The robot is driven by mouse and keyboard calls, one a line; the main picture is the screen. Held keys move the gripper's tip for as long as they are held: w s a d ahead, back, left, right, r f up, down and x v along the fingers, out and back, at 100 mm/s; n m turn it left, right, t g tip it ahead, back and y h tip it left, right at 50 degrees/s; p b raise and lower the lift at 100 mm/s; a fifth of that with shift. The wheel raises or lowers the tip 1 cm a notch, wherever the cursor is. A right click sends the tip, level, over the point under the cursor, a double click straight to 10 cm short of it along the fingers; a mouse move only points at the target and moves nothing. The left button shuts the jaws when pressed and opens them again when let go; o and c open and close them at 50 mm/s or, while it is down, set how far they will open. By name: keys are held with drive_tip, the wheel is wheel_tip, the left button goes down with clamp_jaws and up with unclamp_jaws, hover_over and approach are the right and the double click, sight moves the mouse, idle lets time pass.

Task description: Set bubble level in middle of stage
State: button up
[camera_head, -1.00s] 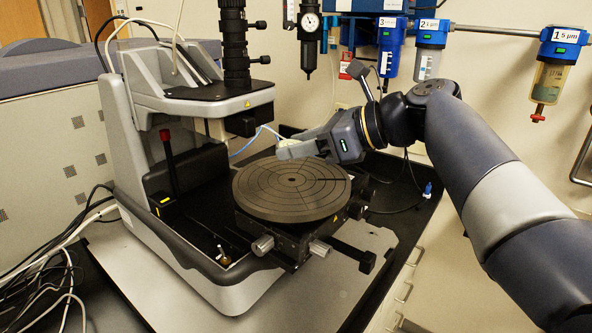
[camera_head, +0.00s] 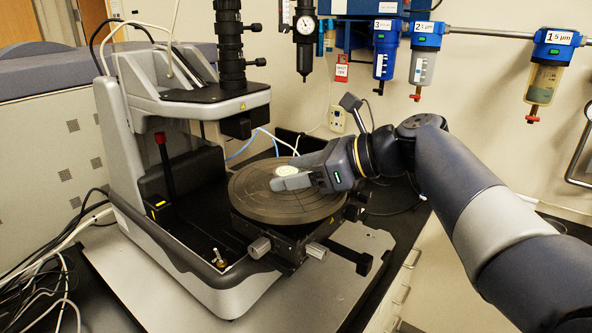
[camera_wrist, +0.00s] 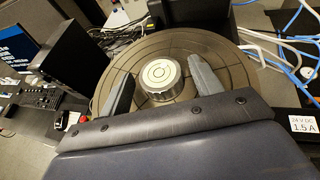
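The bubble level (camera_wrist: 162,78) is a short silver cylinder with a pale, ringed top. It stands upright near the middle of the round dark stage (camera_wrist: 228,60), which has ring and spoke lines. In the head view the level's pale top (camera_head: 286,170) shows behind a finger, which hides its lower side. My gripper (camera_head: 292,179) is low over the stage. In the wrist view its two grey fingers (camera_wrist: 160,72) stand on either side of the level, with narrow gaps, so it looks open. Exact centring is hard to tell because the stage centre is covered.
The profiler's column and head (camera_head: 222,98) stand behind and left of the stage, with a dark lens tube above. Stage knobs (camera_head: 318,250) stick out in front. Filters (camera_head: 548,75) and a gauge hang on the wall. Cables lie at left.

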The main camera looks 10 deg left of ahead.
drive_tip(key=shift+r, duration=0.25)
drive_tip(key=v, duration=1.2)
drive_tip(key=shift+f, duration=0.1)
